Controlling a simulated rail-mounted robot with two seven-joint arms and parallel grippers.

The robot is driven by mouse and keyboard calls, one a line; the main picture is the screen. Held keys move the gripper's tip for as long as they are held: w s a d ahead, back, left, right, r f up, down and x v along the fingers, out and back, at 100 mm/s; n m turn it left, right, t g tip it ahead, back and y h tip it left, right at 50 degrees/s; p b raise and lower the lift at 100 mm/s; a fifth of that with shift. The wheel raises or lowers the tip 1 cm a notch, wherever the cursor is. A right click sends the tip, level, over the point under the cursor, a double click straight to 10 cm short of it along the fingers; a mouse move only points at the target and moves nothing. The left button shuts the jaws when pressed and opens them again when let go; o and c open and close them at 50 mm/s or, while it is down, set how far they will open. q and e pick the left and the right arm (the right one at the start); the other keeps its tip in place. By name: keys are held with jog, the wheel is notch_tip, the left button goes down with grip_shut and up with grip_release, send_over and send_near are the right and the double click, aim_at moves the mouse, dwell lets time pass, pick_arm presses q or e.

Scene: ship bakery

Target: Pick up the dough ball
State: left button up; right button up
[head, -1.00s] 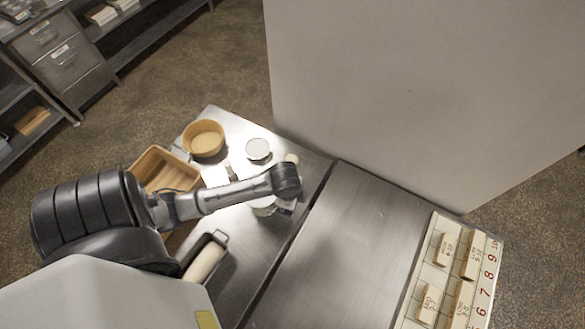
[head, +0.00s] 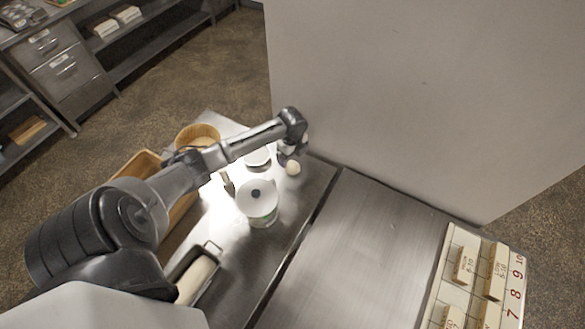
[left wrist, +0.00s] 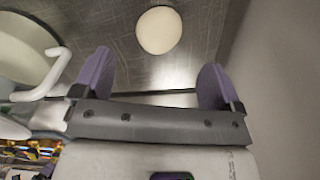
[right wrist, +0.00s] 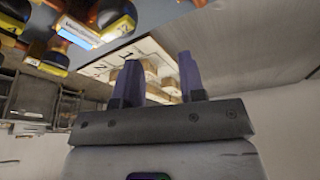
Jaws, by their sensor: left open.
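The dough ball (head: 292,168) is small, pale and round, and sits on the steel table near the foot of the grey wall. It also shows in the left wrist view (left wrist: 158,30), beyond the fingertips and roughly midway between them. My left gripper (left wrist: 157,66) is open and empty, with its purple fingers apart. In the head view my left gripper (head: 286,156) is just behind and beside the ball, partly hidden by its own wrist. My right gripper (right wrist: 160,76) shows only in the right wrist view; its fingers are apart with nothing between them.
A round wooden bowl (head: 197,135), a wooden tray (head: 137,166) and a loaf pan (head: 205,262) are at left. The tall grey wall (head: 400,100) rises behind. The right tabletop (head: 350,250) is clear up to a numbered board (head: 455,272).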

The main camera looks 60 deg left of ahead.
aim_at(292, 164)
pick_arm(q)
jog(key=shift+d+f, duration=0.1)
jog(key=shift+f, duration=3.45)
jog(key=shift+c, duration=0.2)
jog(key=c, duration=1)
